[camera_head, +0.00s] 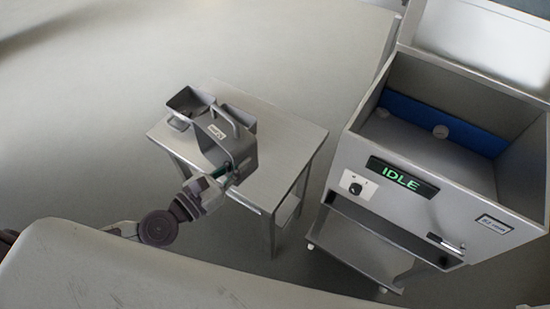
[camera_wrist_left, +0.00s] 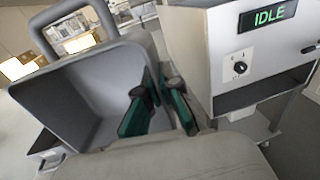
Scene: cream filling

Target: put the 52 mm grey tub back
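A grey metal tub (camera_head: 240,157) with a bar handle and a small label is at the small table, its opening facing up and left. The label is too small to read, so I cannot confirm 52 mm. My left gripper (camera_head: 222,170) is at the tub's near lower side. In the left wrist view the tub (camera_wrist_left: 85,95) shows its open inside and handle. The green fingers of my left gripper (camera_wrist_left: 157,85) close on either side of its right wall. I cannot tell if the tub touches the table. My right gripper is not in view.
The small steel table (camera_head: 290,135) has bare room on its right. To its right stands a steel machine (camera_head: 350,150) with an open, blue-banded hopper, an IDLE display (camera_head: 403,177), a knob (camera_head: 355,189) and a plate (camera_head: 495,224) at its lower right. Floor shows between them.

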